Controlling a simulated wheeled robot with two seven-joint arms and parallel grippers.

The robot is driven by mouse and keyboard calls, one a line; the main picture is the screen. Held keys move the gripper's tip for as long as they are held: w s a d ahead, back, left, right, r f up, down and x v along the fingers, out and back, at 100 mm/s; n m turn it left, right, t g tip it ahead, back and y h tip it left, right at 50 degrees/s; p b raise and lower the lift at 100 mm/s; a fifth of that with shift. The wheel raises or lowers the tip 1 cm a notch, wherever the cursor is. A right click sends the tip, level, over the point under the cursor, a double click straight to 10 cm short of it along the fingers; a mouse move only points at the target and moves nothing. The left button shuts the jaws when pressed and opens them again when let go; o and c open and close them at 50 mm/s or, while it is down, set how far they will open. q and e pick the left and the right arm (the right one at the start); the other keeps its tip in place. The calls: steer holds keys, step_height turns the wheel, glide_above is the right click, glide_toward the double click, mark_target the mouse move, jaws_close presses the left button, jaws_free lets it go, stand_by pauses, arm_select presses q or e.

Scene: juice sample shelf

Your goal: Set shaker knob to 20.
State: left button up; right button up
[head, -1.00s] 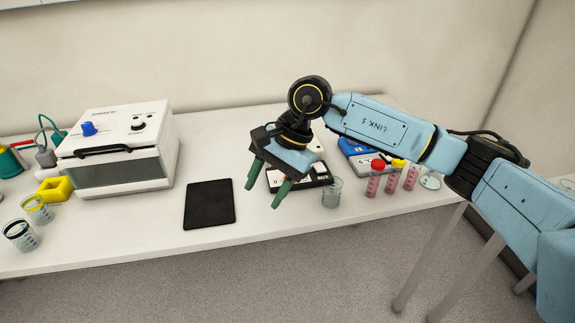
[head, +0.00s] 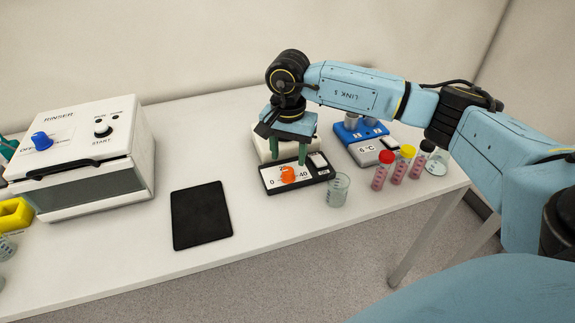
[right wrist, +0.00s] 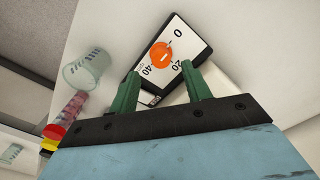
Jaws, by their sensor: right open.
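The shaker (head: 268,181) has a black-framed white front panel with an orange knob (head: 288,174) and printed scale numbers. In the right wrist view the knob (right wrist: 162,55) sits among the marks 0, 20 and 40. A pale mark shows on the knob, but I cannot tell which number it points to. My right gripper (head: 288,152) is open, its green fingers pointing down just behind and above the knob. In the right wrist view the fingertips (right wrist: 161,72) are spread to either side below the knob, apart from it. My left gripper is out of view.
A glass beaker (head: 338,189) stands just right of the shaker. Red- and yellow-capped tubes (head: 382,170) and a blue 0 °C device (head: 362,140) are further right. A black pad (head: 201,215) lies left, beside the white rinser (head: 85,155). The front table strip is clear.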

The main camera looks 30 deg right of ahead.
mark_target(288, 170)
step_height(288, 170, down, 4)
steer(key=shift+f, duration=0.3)
steer(key=shift+w+f, duration=0.1)
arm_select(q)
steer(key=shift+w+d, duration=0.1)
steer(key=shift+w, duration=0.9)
arm_select(e)
steer(key=c, duration=1)
